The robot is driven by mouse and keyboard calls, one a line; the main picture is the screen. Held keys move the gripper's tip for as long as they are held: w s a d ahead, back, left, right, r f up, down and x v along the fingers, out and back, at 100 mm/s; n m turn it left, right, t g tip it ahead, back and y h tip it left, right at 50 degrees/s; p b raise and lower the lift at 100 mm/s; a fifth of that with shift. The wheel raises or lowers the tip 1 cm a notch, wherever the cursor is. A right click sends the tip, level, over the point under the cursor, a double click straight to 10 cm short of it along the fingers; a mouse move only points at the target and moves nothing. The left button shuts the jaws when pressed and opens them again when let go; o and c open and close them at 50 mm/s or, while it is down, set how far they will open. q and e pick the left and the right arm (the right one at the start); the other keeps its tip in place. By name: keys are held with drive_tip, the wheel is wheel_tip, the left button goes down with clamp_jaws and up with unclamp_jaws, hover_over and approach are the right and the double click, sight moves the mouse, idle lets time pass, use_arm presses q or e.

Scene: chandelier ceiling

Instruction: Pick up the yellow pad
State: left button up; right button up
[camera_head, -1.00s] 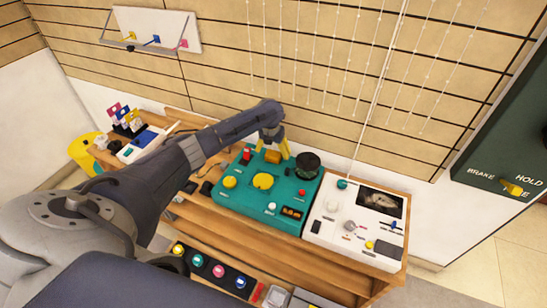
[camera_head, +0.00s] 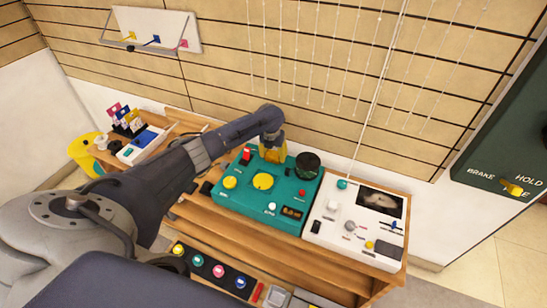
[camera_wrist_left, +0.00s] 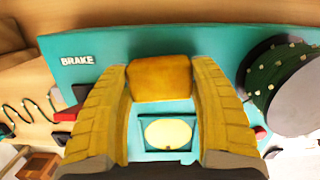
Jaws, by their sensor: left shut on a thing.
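The yellow pad (camera_wrist_left: 160,78) is a mustard-yellow block at the back of the teal console (camera_head: 240,195), near its BRAKE label. My left gripper (camera_head: 272,152) is down at the console's back edge. In the left wrist view its two yellow fingers (camera_wrist_left: 161,88) are closed against both sides of the pad. In the head view the gripper's fingers largely hide the pad. The pad is at the console's surface; I cannot tell whether it is lifted. My right gripper is not in view.
A white console (camera_head: 325,236) adjoins on the right. Several hanging bead strings (camera_head: 340,60) line the wall behind.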

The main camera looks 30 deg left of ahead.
sight(273, 153)
use_arm(q)
drive_tip(key=shift+r, duration=0.1)
wheel_tip(273, 153, up, 20)
idle(0.8)
